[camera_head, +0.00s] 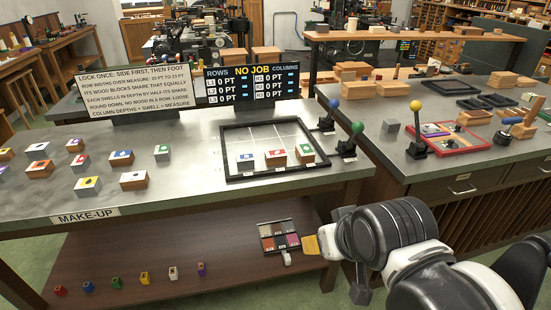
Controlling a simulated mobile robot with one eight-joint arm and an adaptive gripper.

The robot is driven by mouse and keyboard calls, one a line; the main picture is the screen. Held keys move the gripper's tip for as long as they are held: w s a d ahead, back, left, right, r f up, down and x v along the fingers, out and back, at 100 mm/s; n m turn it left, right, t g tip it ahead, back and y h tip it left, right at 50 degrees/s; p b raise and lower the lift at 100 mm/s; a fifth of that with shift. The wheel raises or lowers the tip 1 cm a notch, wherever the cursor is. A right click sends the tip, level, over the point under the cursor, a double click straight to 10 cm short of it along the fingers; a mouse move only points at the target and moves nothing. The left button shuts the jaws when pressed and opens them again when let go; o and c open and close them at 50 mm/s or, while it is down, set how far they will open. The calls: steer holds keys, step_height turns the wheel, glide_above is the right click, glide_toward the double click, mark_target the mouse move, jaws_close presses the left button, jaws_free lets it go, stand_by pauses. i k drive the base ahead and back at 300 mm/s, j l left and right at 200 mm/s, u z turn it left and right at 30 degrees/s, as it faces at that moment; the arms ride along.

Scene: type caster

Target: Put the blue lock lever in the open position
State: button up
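The blue lock lever (333,106) is a black stalk with a blue ball knob on a small black base. It stands at the back right of the black frame (226,160) on the grey bench top, its knob up and leaning slightly right. A similar green-knobbed lever (356,130) stands in front of it, near the frame's right side. My gripper (338,256) is at the lower right, in front of the bench and well below and apart from the blue lever. Its fingers are seen edge-on and partly hidden, so its opening is unclear.
Three colour-marked blocks (277,158) sit along the frame's front edge. Several more blocks lie on the left of the bench. A job sign (252,82) stands behind the frame. A yellow-knobbed lever (416,107) stands on the right bench. A small tray (262,226) lies on the lower shelf.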

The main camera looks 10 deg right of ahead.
mark_target(333, 103)
steer(key=k+l, duration=0.1)
steer(key=l, duration=0.6)
steer(key=k+l, duration=0.1)
steer(key=l, duration=0.6)
